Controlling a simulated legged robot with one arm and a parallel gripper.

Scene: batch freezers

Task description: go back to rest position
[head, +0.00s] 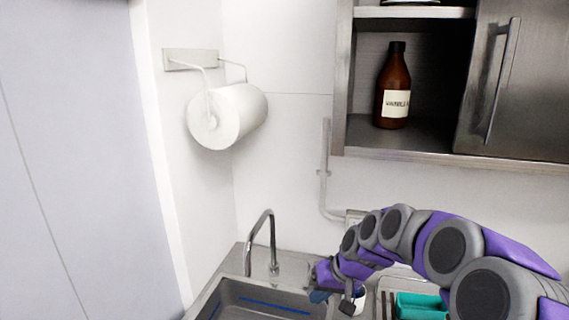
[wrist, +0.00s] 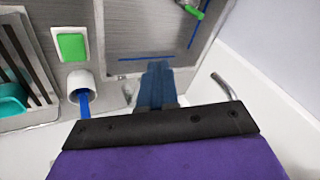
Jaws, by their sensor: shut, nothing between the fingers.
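My gripper (head: 319,297) is at the end of my purple and grey arm, low in the head view, near the right side of the sink. In the wrist view its blue fingers (wrist: 158,72) are together with nothing between them. They point towards the sink edge. The fingertips are small and partly hidden in the head view.
The steel sink (head: 250,298) has a curved faucet (head: 262,238). A white cup (wrist: 80,82) holding something blue stands near a green sponge (wrist: 71,46). A paper roll (head: 228,115) hangs on the wall. A brown bottle (head: 394,85) stands in an open cabinet (head: 365,134).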

